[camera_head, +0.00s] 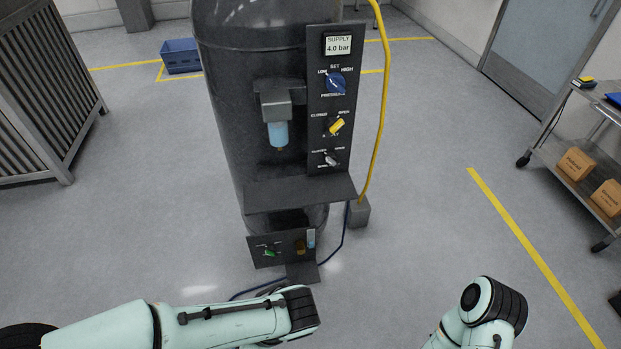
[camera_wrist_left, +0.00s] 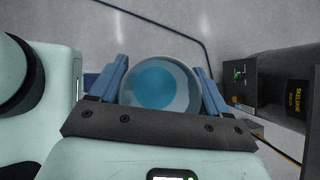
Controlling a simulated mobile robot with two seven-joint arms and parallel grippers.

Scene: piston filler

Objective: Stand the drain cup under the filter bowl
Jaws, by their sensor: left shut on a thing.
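The filter bowl (camera_head: 278,134) is a pale blue see-through cup shape hanging under a grey filter head on the dark tank, left of the control panel. Below it a dark shelf (camera_head: 298,192) juts out, bare on top. My left gripper (camera_wrist_left: 161,72) has blue fingers shut on the drain cup (camera_wrist_left: 157,86), a round clear cup with a blue inside, seen from above in the left wrist view. In the head view that gripper and cup are hidden behind my left arm, low and in front of the tank. My right gripper is out of view; only its arm shows.
The control panel (camera_head: 331,105) reads 4.0 bar and carries a blue knob and a yellow handle. A lower panel (camera_head: 283,247) has a green lever. A yellow hose (camera_head: 383,90) runs down the tank's right side. The floor around is largely clear.

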